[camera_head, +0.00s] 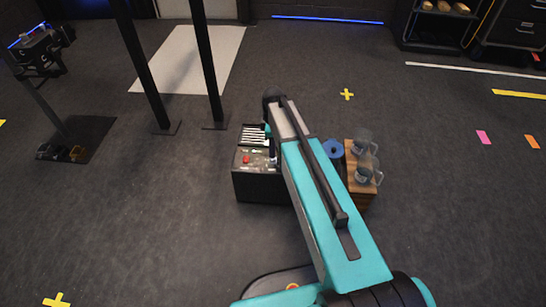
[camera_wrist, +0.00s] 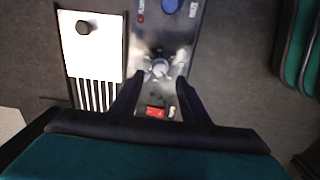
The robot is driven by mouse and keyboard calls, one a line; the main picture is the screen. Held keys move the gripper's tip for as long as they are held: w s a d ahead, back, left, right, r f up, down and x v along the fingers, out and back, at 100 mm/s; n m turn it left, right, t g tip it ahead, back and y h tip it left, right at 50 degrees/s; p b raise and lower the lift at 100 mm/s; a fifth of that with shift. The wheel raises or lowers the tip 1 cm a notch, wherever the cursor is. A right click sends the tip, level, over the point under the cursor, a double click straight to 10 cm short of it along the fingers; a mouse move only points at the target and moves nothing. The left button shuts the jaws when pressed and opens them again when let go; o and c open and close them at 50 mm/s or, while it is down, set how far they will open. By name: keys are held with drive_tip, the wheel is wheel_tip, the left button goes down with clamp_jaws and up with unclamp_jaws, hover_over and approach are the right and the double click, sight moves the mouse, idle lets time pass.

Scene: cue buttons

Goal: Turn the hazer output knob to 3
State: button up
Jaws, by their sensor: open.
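The black control console (camera_head: 258,188) stands below my arm in the head view, with a red control (camera_head: 246,160) on its top. A black knob (camera_wrist: 83,27) sits on a white plate to the left. Labels and the knob's setting are too small to read. In the head view my arm hides the fingertips.
A red switch (camera_wrist: 156,111) lies between the fingers, and a blue button (camera_wrist: 171,5) is at the top edge. A blue roll (camera_head: 333,148) and clear mugs (camera_head: 364,175) on a wooden block (camera_head: 360,198) stand right of the console. Black posts (camera_head: 207,60) rise behind it.

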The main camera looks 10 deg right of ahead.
sight(273, 160)
drive_tip(key=shift+f+b, duration=0.7)
drive_tip(key=shift+f, duration=2.1)
clamp_jaws()
